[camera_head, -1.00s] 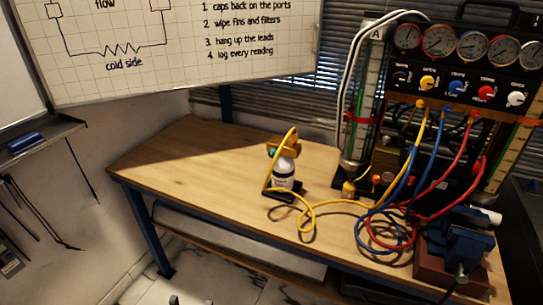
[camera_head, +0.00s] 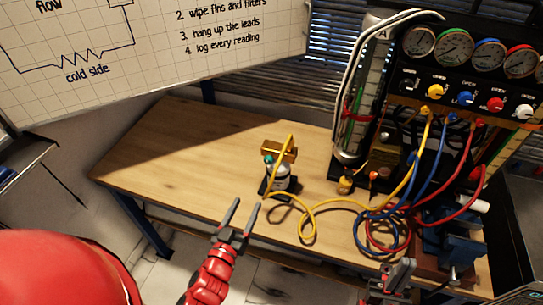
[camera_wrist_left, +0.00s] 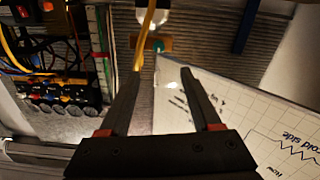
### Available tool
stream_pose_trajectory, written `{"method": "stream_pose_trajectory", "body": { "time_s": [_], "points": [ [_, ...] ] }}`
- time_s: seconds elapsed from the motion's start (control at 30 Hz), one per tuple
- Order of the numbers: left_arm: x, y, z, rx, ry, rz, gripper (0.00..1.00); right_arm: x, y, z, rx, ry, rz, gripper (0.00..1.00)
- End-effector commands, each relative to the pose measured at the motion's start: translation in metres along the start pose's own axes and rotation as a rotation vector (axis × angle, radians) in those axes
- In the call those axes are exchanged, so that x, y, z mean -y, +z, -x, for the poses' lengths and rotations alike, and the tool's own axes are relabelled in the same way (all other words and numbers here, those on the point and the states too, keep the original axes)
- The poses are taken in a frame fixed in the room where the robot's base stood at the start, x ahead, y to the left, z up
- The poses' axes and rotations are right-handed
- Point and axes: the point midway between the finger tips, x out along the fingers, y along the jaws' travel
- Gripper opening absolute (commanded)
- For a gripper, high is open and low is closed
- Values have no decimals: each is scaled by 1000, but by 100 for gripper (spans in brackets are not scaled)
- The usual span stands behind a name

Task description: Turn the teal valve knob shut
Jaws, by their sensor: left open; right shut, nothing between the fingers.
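The teal valve knob (camera_head: 268,159) is small and sits on the left side of a brass block (camera_head: 285,150) on top of a small grey-white bottle (camera_head: 281,183) on the bench. In the left wrist view the teal knob (camera_wrist_left: 158,46) shows beyond the fingertips, near the picture's top middle. My left gripper (camera_head: 247,203) is open and empty, in front of the bottle and apart from the knob; its spread fingers (camera_wrist_left: 158,72) also show in the left wrist view. My right gripper (camera_head: 398,270) is shut and empty at the bottom right, before the bench's front, partly cut off.
A yellow hose (camera_head: 307,222) loops from the brass block across the bench to the gauge panel (camera_head: 468,70). Blue and red hoses coil at the right, near a blue vise (camera_head: 455,240). The bench's left part (camera_head: 175,150) is clear.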

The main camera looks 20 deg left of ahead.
Motion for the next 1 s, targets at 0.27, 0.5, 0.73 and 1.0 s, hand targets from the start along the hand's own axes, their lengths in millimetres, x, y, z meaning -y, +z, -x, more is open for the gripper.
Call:
{"method": "stream_pose_trajectory", "body": {
  "time_s": [0.27, 0.5, 0.73, 1.0],
  "points": [
    [-4, -5, -56, -5, 7, 1, 64, -1, -3, -16, 0, 0, 0, 0],
    [-4, -6, -106, -4, 5, 2, 64, -2, -6, -34, 0, 0, 0, 0],
    [-3, -4, -144, -5, 4, 1, 64, -2, -8, -46, 0, 0, 0, 0],
    [-3, -2, -163, -5, 6, 1, 64, -2, -9, -51, 0, 0, 0, 0]
  ]
}}
